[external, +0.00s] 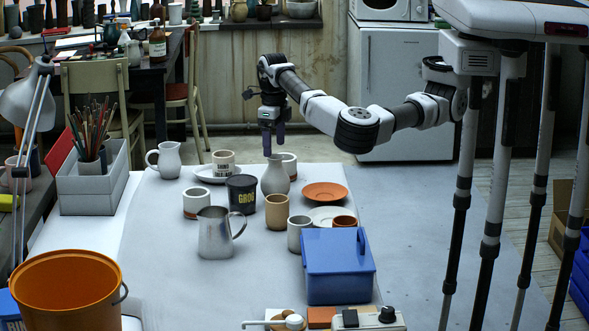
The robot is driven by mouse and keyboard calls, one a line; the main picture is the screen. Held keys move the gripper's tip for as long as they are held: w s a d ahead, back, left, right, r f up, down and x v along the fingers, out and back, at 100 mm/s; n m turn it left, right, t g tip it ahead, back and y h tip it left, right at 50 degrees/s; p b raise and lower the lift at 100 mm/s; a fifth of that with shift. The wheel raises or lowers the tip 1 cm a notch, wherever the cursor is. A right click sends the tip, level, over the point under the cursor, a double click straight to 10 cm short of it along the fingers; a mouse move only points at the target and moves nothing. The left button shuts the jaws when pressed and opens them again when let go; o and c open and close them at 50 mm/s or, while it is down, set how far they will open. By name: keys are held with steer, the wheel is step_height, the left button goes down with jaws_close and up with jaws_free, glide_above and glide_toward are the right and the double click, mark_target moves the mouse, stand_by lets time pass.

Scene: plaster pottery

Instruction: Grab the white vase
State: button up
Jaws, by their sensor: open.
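A pale grey-white vase (274,180) with a narrow neck and rounded body stands upright among the cups near the middle of the table. My gripper (274,148) points straight down just above the vase's mouth, with its dark fingers apart and nothing seen between them. The fingertips are close to the rim; I cannot tell whether they touch it or reach around the neck. The lower part of the vase is partly hidden by a tan cup in front.
A metal pitcher (215,235) and blue box (338,268) stand nearer. The table's right side (420,240) is clear.

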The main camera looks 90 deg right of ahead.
mark_target(275, 157)
steer(key=shift+s+f+p, duration=0.1)
steer(key=shift+f+p, duration=1.1)
steer(key=shift+f, duration=2)
steer(key=c, duration=1.6)
steer(key=shift+o, duration=0.2)
steer(key=shift+r, duration=0.1)
